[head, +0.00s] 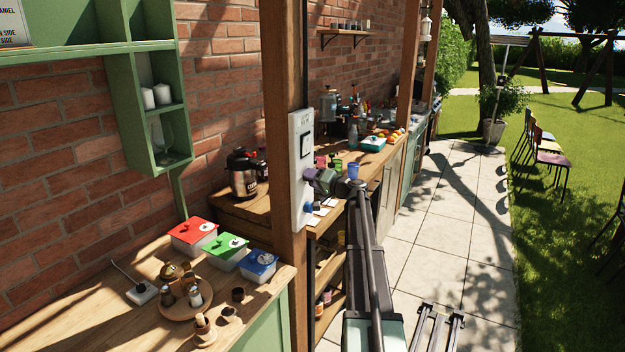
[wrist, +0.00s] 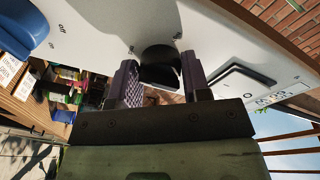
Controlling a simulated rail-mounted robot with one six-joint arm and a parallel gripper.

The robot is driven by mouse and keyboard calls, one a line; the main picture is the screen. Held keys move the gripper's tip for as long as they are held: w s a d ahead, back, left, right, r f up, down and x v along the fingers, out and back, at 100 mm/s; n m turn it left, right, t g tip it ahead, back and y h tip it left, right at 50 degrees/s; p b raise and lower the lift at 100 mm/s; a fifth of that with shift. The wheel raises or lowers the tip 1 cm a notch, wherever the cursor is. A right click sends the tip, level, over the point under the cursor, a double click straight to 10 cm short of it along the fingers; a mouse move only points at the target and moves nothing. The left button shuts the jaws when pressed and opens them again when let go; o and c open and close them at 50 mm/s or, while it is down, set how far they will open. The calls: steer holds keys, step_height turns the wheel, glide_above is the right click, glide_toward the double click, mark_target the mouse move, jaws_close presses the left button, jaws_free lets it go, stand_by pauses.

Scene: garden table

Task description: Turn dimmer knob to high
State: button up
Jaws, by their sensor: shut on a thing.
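A white control panel (head: 298,185) is fixed to the wooden post in the head view. In the wrist view a round black knob (wrist: 160,56) stands out from the panel (wrist: 105,25). My gripper (head: 314,177) is at the middle of the panel, its two fingers shut on the black knob's sides. In the head view the gripper hides this knob. A blue knob (head: 308,208) sits below it; in the wrist view it is at the upper left (wrist: 26,28), near the word "off". I cannot read a high mark or the black knob's setting.
The wooden post (head: 279,120) stands beside the panel. A counter with cups (head: 354,170) is behind. The paved path (head: 440,215) is clear.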

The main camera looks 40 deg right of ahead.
steer(key=shift+m, duration=0.3)
steer(key=m, duration=0.2)
steer(key=m+p, duration=0.1)
steer(key=m, duration=0.2)
steer(key=m+g+p, duration=0.1)
steer(key=m, duration=0.1)
steer(key=shift+r, duration=0.25)
steer(key=m, duration=0.4)
steer(key=shift+d+m+g+y+p, duration=0.1)
steer(key=shift+m+g+y+p, duration=0.2)
steer(key=shift+g, duration=0.1)
steer(key=shift+r+m+y, duration=0.1)
steer(key=shift+m+y, duration=0.2)
steer(key=shift+m, duration=1.4)
steer(key=o, duration=0.9)
steer(key=shift+d, duration=0.1)
